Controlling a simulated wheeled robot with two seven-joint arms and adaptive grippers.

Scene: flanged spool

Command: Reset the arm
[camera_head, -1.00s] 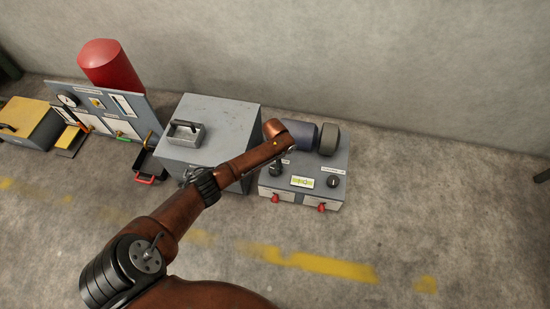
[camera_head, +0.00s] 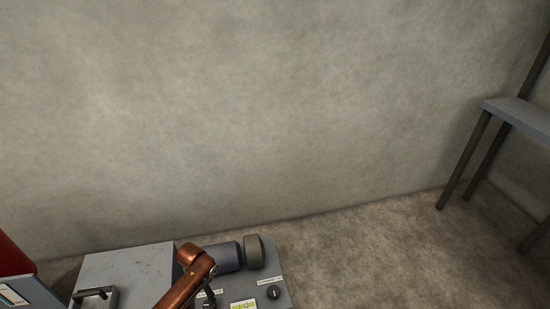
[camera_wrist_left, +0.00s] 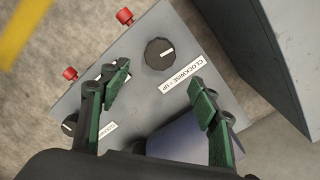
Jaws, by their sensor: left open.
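My left arm's copper-coloured wrist (camera_head: 195,262) shows at the lower edge of the head view, beside a grey panel box (camera_head: 270,275). In the left wrist view my left gripper (camera_wrist_left: 161,85) is open, its green-padded fingers wide apart with nothing between them. It hangs over the box top, near a black knob (camera_wrist_left: 160,53) labelled "CLOCKWISE = UP". A blue-grey cylinder (camera_wrist_left: 175,140) lies under the right finger, partly hidden; it also shows in the head view (camera_head: 222,257) with a darker end piece (camera_head: 253,252). My right gripper is in neither view.
A larger grey box with a handle (camera_head: 130,270) stands left of the panel box. A red object (camera_head: 12,258) is at the left edge. A bare wall (camera_head: 280,110) rises behind. A table (camera_head: 515,115) stands at the right; the floor between is clear.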

